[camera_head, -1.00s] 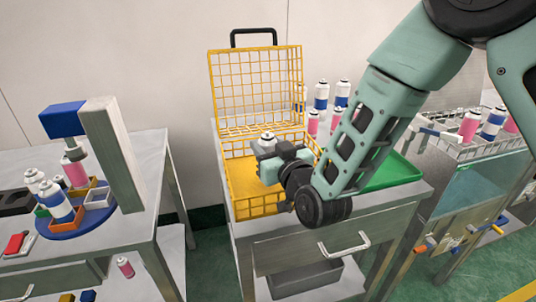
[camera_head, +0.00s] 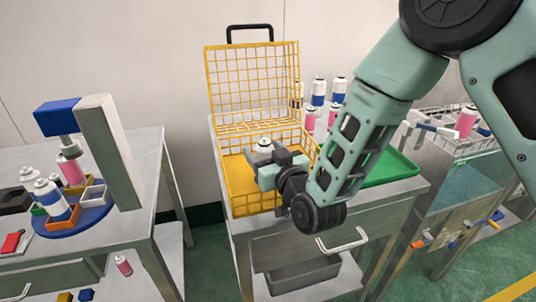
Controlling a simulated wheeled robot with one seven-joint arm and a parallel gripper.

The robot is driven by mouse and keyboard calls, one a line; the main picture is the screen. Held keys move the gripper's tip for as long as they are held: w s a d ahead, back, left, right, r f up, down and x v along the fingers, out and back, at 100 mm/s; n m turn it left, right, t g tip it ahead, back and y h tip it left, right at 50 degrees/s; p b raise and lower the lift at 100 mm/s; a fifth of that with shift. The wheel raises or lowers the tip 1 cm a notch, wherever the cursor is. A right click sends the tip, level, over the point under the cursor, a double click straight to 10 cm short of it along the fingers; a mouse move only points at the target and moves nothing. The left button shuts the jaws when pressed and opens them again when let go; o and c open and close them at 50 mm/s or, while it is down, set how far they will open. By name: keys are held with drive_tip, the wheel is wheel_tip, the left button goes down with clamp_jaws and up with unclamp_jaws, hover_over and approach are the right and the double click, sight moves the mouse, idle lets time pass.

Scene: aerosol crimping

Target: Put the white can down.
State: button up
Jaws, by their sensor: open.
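The white can (camera_head: 264,147) stands upright inside the yellow wire basket (camera_head: 235,187); only its top shows, with its lower part hidden behind my gripper. My gripper (camera_head: 268,167) is in the basket's opening, right at the can on its near side. Its jaws are open, but the fingertips are partly hidden, so I cannot tell whether they touch the can. The basket's mesh lid (camera_head: 253,85) stands open at the back.
The basket sits on a metal cabinet beside a green tray (camera_head: 392,168). Several cans (camera_head: 318,92) stand behind my arm. A crimping station with a blue turntable (camera_head: 75,222) is at left. A wire rack (camera_head: 455,143) of cans is at right.

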drive_tip(key=shift+r, duration=0.25)
drive_tip(key=p+v, duration=0.1)
drive_tip(key=v, duration=1.1)
drive_tip(key=shift+f, duration=0.15)
